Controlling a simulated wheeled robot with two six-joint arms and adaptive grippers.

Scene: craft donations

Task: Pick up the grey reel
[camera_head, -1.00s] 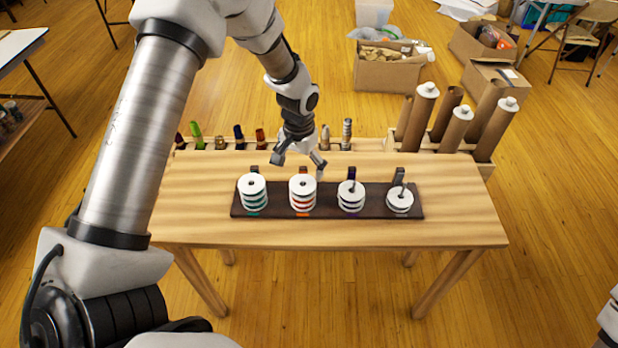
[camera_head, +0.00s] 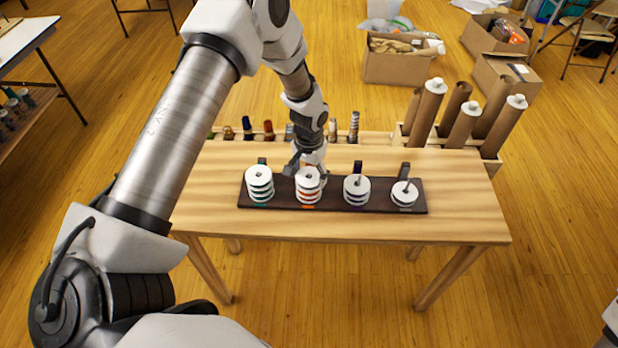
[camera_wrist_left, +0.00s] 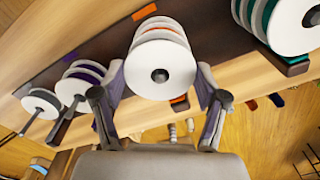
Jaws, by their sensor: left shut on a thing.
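A row of reel stacks with white flanges stands on a dark base (camera_head: 333,198). My left gripper (camera_head: 310,168) reaches down to the stack with the orange label and is shut on its top reel (camera_head: 307,173). In the left wrist view this reel (camera_wrist_left: 160,70) sits between the two fingers, facing the camera; its thread looks pale grey, though little of it shows. It appears to be still in line with the stack. A short stack with grey thread (camera_head: 404,194) stands on the rightmost slanted peg.
The teal stack (camera_head: 259,185) and purple stack (camera_head: 356,190) stand close on either side of the held reel. A rack of spools (camera_head: 269,132) and upright cardboard tubes (camera_head: 467,120) line the table's far edge. The table front (camera_head: 330,229) is clear.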

